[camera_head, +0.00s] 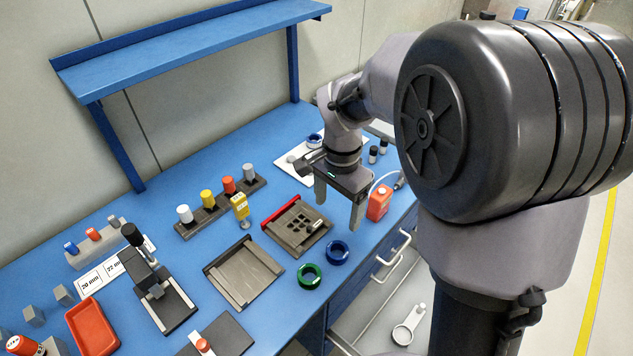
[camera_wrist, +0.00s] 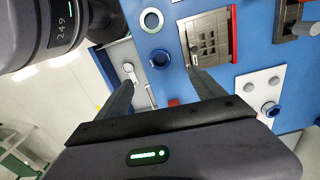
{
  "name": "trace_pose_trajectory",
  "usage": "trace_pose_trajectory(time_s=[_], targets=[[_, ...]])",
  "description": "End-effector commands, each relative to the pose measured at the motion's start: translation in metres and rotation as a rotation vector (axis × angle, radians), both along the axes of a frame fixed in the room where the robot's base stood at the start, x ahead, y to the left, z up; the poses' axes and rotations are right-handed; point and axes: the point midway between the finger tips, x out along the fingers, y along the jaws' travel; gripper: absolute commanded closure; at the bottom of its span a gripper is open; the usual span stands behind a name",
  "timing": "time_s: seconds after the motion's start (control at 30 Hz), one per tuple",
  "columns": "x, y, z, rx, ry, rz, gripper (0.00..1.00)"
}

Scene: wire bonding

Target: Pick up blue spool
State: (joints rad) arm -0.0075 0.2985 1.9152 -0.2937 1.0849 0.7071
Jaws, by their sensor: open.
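A blue spool (camera_head: 337,252), a ring with a hollow middle, lies flat on the blue table near its front edge, right of a green spool (camera_head: 311,276). A second blue spool (camera_head: 315,140) stands on a white plate at the back. My gripper (camera_head: 338,208) is open, empty and pointing down above the table, behind the front blue spool in the head view. In the wrist view the front blue spool (camera_wrist: 160,59) shows just beyond and between my open fingertips (camera_wrist: 160,77). The green spool (camera_wrist: 151,20) lies farther up, and the plate's blue spool (camera_wrist: 270,109) is at right.
A dark tray with holes and a red edge (camera_head: 272,215) lies left of my gripper. A red bottle (camera_head: 379,204) stands close on its right. An empty tray (camera_head: 243,291) and a row of coloured-top posts (camera_head: 208,215) are farther left. Drawer handles (camera_head: 392,250) project below the front edge.

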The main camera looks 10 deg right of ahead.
Motion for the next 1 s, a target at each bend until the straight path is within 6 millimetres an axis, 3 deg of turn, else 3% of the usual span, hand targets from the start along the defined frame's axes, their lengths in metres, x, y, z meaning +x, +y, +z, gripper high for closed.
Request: trace_pose_trajectory(time_s=[0.2,0.33,0.57,0.8,1.0], targets=[[-0.001,0.000,-0.072,0.000,0.005,0.001,0.21],[-0.001,0.000,-0.104,0.000,0.004,0.001,0.21],[0.001,-0.001,-0.126,0.000,0.001,0.002,0.21],[0.007,-0.003,-0.171,0.001,0.003,0.002,0.21],[0.007,-0.003,-0.170,0.001,0.001,0.002,0.21]])
